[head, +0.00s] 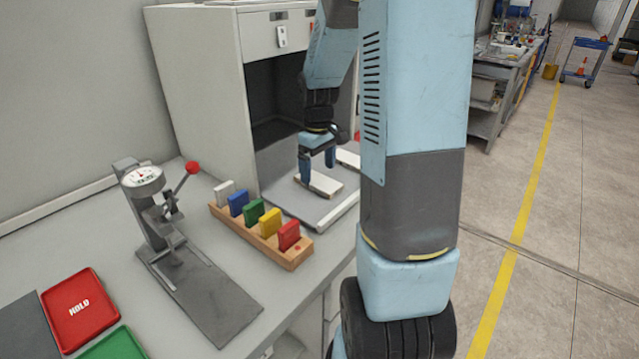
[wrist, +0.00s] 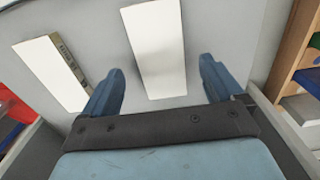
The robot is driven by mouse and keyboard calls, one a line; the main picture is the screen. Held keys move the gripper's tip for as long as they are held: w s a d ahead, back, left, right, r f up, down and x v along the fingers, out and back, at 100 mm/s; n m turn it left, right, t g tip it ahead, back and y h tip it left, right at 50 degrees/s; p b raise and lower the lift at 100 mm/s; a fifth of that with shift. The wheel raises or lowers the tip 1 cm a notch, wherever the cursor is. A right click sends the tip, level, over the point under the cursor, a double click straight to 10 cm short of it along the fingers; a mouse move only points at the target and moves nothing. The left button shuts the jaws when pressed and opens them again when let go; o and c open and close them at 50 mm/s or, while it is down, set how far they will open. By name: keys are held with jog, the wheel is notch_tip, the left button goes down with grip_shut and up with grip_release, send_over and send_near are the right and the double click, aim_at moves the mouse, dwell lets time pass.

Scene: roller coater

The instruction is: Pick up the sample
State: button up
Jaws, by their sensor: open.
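A flat white panel (head: 322,185), likely the sample, lies on the light grey bed (head: 285,192) in front of the white cabinet. My gripper (head: 317,171) is above it, pointing down. In the wrist view, the panel (wrist: 156,45) shows between the two blue fingers of my open gripper (wrist: 160,82), with a gap on each side. A second white panel (wrist: 48,70), with a dark labelled strip along one edge, lies to the left in the wrist view. It is partly hidden behind my arm in the head view (head: 348,157).
A wooden rack (head: 285,258) with several coloured blocks stands left of the bed. Further left are a gauge press (head: 143,177) with a red-knobbed lever, a red HOLD tray (head: 80,308) and a green tray (head: 115,346). The cabinet (head: 200,85) rises behind the bed.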

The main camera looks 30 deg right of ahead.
aim_at(318, 180)
jog(key=shift+f, duration=1.6)
jog(key=c, duration=1.2)
